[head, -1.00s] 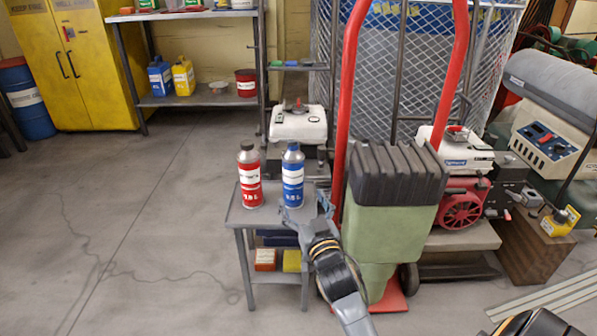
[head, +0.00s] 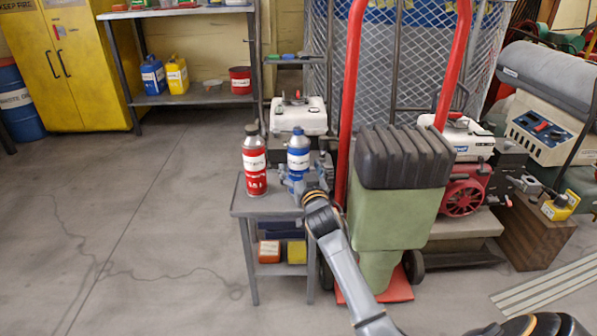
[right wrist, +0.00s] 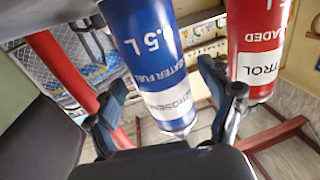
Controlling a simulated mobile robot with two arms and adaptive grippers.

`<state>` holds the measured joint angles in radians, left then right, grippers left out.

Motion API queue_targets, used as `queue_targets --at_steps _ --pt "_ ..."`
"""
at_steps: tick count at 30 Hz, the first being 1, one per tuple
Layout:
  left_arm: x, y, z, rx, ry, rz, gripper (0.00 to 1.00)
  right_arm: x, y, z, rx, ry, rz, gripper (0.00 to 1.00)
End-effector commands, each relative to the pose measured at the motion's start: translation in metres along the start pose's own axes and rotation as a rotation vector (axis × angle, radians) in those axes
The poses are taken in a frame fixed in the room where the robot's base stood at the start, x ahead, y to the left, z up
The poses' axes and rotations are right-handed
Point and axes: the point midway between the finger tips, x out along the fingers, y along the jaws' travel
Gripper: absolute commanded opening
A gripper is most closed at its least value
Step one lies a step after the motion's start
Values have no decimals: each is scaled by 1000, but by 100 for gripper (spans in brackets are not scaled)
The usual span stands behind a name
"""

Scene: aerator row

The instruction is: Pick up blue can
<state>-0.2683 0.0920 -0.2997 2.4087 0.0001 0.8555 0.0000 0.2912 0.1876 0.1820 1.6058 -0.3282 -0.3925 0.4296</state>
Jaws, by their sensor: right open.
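The blue can (head: 298,160) with a white label band stands upright on a small grey metal table (head: 262,210). A red can (head: 254,160) stands just left of it on the same table. My right gripper (head: 303,188) is at the blue can's front right side, hiding its lower part in the head view. In the right wrist view, the blue can (right wrist: 155,65) appears inverted, between the open fingers of the right gripper (right wrist: 168,95). The red can (right wrist: 260,45) is just beyond the right-hand finger. I cannot tell whether either finger touches a can. My left gripper is out of view.
A hand truck with red handles (head: 352,90) carries a green container with a black top (head: 400,215), close right of the table. A white-topped machine (head: 300,117) stands behind the cans. Open floor (head: 150,240) lies to the left.

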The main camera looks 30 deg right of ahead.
Motion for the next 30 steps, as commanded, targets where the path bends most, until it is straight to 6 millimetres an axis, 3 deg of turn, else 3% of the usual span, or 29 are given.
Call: queue_targets --at_steps 4,12,21,30 --pt "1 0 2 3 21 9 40 16 -1 1 0 1 -1 82" --pt "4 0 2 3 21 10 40 18 -1 -1 0 0 -1 80" --pt "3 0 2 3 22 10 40 18 -1 0 0 0 -1 19" --pt "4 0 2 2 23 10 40 18 -1 -2 0 2 -1 18"
